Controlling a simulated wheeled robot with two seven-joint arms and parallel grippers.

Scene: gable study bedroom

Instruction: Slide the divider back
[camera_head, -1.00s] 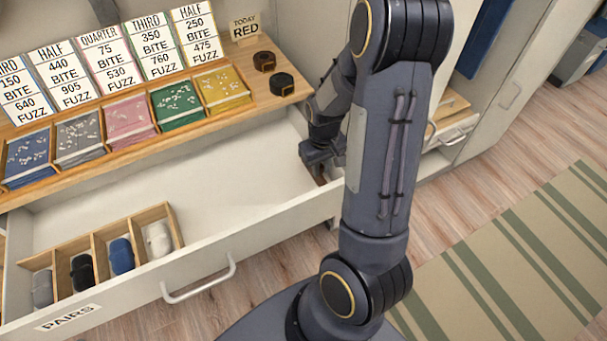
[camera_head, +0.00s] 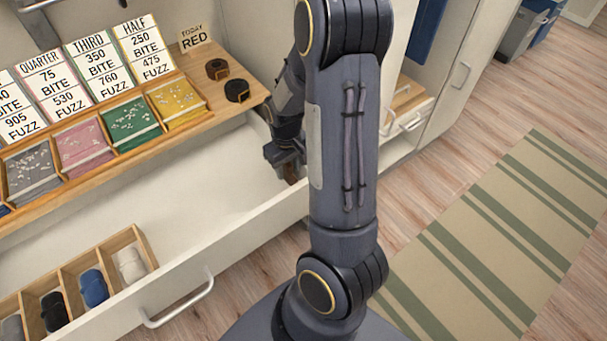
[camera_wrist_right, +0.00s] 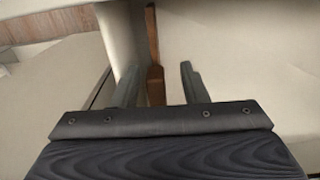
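The divider is a thin brown wooden strip (camera_wrist_right: 153,40) in the right wrist view, upright against the pale drawer inside, with a thicker block at its near end. My right gripper (camera_wrist_right: 160,70) is open, with one finger on each side of the strip; gaps show on both sides. In the head view my right gripper (camera_head: 284,160) reaches into the right end of the open drawer (camera_head: 205,232), and a bit of the brown divider (camera_head: 291,174) shows beside it. My arm hides part of that corner. My left gripper is not in view.
A wooden box (camera_head: 60,280) with several compartments of rolled socks sits at the drawer's left. A wooden tray with pink (camera_head: 83,146), green and yellow packets stands behind, with two dark rolls (camera_head: 237,91) at its right. The drawer's middle is clear.

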